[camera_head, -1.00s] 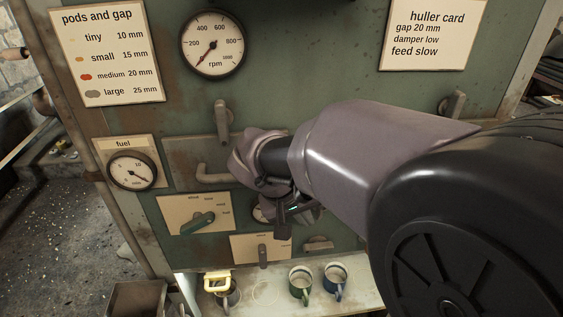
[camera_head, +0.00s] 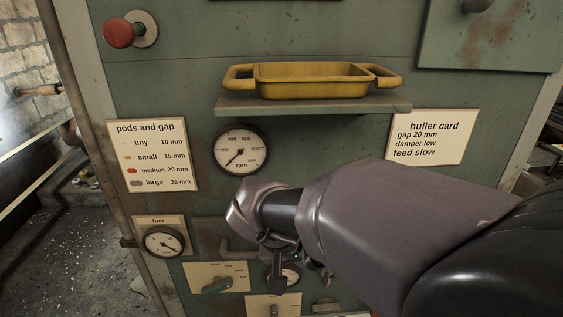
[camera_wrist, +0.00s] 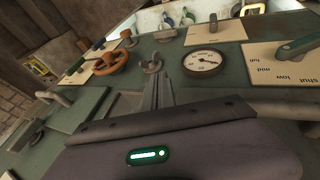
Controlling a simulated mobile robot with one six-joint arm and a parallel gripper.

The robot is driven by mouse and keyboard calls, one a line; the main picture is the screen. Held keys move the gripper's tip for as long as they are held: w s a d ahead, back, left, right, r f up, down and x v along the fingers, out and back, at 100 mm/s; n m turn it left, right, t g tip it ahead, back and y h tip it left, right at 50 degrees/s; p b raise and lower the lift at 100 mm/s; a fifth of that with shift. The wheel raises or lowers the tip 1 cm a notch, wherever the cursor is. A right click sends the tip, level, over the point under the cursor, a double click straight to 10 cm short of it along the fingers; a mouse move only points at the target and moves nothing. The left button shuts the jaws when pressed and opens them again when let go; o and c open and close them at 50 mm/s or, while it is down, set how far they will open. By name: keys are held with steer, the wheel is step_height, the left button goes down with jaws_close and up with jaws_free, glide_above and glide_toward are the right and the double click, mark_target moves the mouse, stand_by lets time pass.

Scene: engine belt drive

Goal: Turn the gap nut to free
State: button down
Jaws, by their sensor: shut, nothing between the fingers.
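A grey wing-shaped nut (camera_wrist: 151,66) stands on the green panel in the wrist view, between a small dial gauge (camera_wrist: 204,63) and an orange handwheel (camera_wrist: 112,62). It looks like the gap nut, but I see no readable label by it. In the head view my arm hides that part of the panel. My gripper (camera_head: 279,287) is shut and empty in front of the small gauge (camera_head: 293,274), partly covering it. In the wrist view the closed fingers (camera_wrist: 162,77) point up the picture, just below the nut and apart from it.
A lever plate (camera_wrist: 297,47) lies right of the small gauge in the wrist view. In the head view a bent handle (camera_head: 235,249) is left of my wrist, with the fuel gauge (camera_head: 164,242) farther left. A yellow tray (camera_head: 312,80) sits on a shelf above.

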steer(key=shift+y, duration=0.3)
steer(key=x, duration=1.1)
steer(key=shift+s+d+f+b, duration=0.15)
steer(key=shift+s+d+b, duration=0.05)
steer(key=shift+d+b, duration=0.25)
steer(key=shift+f, duration=0.1)
steer(key=shift+f+h+b, duration=0.1)
steer(key=shift+h+b, duration=0.3)
steer(key=shift+b, duration=0.6)
